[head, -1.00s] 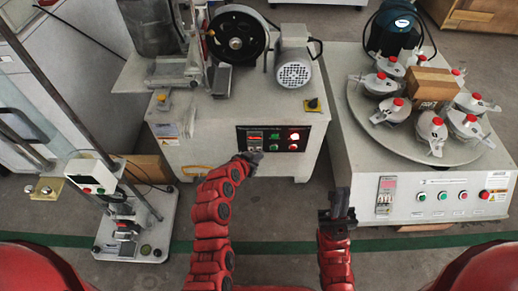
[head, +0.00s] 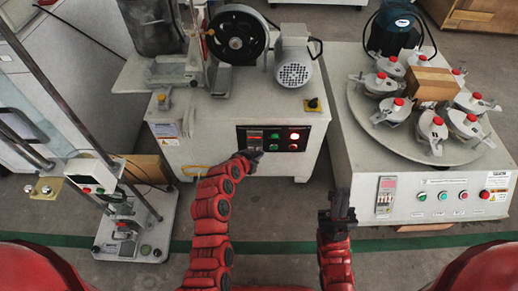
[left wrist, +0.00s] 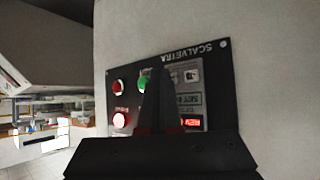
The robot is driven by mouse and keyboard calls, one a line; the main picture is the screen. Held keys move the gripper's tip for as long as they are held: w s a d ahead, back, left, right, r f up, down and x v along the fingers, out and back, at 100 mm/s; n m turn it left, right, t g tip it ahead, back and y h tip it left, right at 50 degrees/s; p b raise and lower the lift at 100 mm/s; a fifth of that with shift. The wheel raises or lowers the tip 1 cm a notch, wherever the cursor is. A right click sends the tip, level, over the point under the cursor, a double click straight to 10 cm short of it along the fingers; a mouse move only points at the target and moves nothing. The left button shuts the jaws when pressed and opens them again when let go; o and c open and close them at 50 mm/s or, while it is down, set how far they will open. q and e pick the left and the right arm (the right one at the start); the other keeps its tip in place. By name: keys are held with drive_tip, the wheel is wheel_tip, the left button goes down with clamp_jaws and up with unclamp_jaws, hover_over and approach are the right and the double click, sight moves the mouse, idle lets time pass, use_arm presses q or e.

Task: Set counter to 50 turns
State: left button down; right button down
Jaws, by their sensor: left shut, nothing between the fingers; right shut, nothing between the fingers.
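The black control panel (head: 290,139) is on the front of the white machine. The counter (head: 254,134) sits at the panel's left side, with its lower part close behind my left gripper. In the left wrist view the panel (left wrist: 218,85) appears turned, and the counter (left wrist: 192,122) shows a small red lit display. My left gripper (head: 252,155) is shut and empty, at the panel's lower left; it also shows in the left wrist view (left wrist: 157,75), covering part of the panel. I cannot tell whether it touches. My right gripper (head: 337,203) is shut and empty, away from the machine.
A green button (left wrist: 143,84) and a lit red button (left wrist: 121,121) are beside the counter. A second machine with a round table (head: 415,150) stands at right, a test stand (head: 140,225) at left.

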use_arm(q)
drive_tip(key=shift+w, duration=0.35)
idle(0.6)
drive_tip(key=shift+s, duration=0.8)
drive_tip(key=s+p, duration=0.1)
drive_tip(key=s, duration=0.4)
drive_tip(key=shift+p, duration=0.3)
idle(0.7)
